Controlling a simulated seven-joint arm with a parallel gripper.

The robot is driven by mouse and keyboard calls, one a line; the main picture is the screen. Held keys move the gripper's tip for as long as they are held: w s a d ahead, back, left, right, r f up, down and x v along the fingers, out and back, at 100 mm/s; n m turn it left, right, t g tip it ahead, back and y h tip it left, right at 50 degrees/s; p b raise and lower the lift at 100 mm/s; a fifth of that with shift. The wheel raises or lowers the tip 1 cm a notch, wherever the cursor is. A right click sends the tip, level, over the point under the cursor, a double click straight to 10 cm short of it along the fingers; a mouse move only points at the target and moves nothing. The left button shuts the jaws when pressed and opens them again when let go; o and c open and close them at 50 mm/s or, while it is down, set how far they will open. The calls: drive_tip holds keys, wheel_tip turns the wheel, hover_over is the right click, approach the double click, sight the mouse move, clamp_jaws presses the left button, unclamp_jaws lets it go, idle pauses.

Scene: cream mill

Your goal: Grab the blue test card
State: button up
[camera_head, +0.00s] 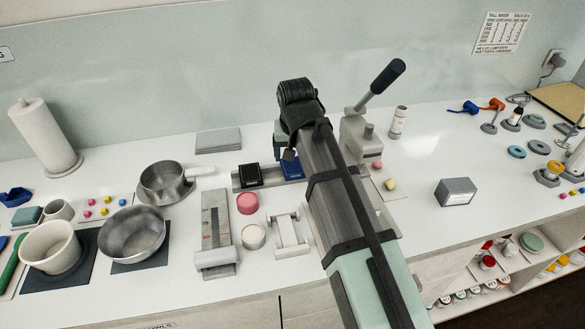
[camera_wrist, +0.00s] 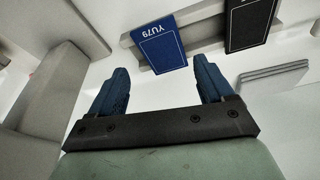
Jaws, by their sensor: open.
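The blue test card (camera_wrist: 160,45), marked YU79, stands tilted in a grey rack in the wrist view, a black card (camera_wrist: 248,22) to its right. In the head view the blue card (camera_head: 291,168) shows partly behind my arm, with the black card (camera_head: 249,174) to its left. My gripper (camera_wrist: 160,82) is open and empty, its two dark blue fingers spread apart. The blue card lies beyond the fingertips, roughly between them in the picture. I cannot tell the exact gap. In the head view my arm hides most of the gripper.
A grey slab stack (camera_head: 218,140) lies left of my gripper. A lever press (camera_head: 362,132) stands close on the right. A pink disc (camera_head: 247,203), a white jar (camera_head: 253,236) and a grey slide device (camera_head: 214,235) sit in front of the rack. Open counter lies further right.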

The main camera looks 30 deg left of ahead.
sight(293, 167)
drive_tip(key=shift+x, duration=2.6)
drive_tip(key=shift+a, duration=0.15)
drive_tip(key=c, duration=0.8)
drive_tip(key=shift+r, duration=0.15)
